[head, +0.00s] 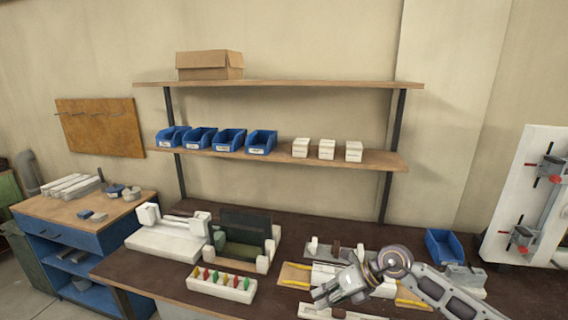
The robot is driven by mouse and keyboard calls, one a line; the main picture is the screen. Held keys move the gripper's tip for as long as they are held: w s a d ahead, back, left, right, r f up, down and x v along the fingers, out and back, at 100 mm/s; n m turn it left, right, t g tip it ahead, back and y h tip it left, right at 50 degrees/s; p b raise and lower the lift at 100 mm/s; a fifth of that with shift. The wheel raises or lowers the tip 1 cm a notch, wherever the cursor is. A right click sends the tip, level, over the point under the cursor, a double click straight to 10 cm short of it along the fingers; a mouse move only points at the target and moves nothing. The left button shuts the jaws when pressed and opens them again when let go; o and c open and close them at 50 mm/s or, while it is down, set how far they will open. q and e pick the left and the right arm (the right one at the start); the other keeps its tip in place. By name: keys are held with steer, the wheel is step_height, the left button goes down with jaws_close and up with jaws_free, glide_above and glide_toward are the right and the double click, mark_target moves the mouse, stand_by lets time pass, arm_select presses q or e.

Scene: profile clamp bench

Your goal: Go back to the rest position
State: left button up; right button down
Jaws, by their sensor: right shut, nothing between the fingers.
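My right gripper (324,294) shows at the lower middle of the head view, its arm coming in from the lower right. It is shut with nothing in it, above the front part of the dark bench (376,237). Beneath and around it are a yellow-edged tray (294,275) and pale fixture parts, which the gripper and wrist partly hide. My left gripper is not in view.
A white block with coloured pegs (222,285) and a white clamp fixture (165,240) stand left of the gripper. A blue bin (443,247) and an upright white panel (522,200) stand to the right. A shelf (285,151) with blue bins hangs behind.

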steer(key=s+a+r+m+t+y, duration=0.1)
steer(key=a+r+y, duration=0.35)
steer(key=a, duration=0.25)
step_height(320, 180, up, 12)
steer(key=w+m+t+y, duration=0.3)
steer(key=m+t, duration=0.8)
steer(key=m, duration=0.1)
steer(key=s+d+f+m+t+h, duration=0.1)
steer(key=s+d+f+m+h, duration=0.1)
steer(key=d+f+m+h, duration=1.7)
steer(key=s+f+m+g+y, duration=0.1)
steer(key=s+f+m+g, duration=0.35)
steer(key=s, duration=0.65)
steer(key=s+f+m+g+y, duration=0.2)
steer(key=s+f+g, duration=0.45)
steer(key=s, duration=0.35)
steer(key=s+f+g, duration=0.1)
steer(key=s+f, duration=0.2)
steer(key=f, duration=3)
steer(key=s+d+f, duration=0.2)
steer(key=s+f, duration=0.7)
steer(key=s, duration=0.2)
steer(key=s+d+f+g, duration=0.1)
steer(key=s+d+f, duration=0.1)
steer(key=s+f, duration=0.8)
steer(key=shift+s+f+h, duration=0.15)
steer(key=shift+s+h, duration=0.2)
steer(key=shift+s, duration=0.25)
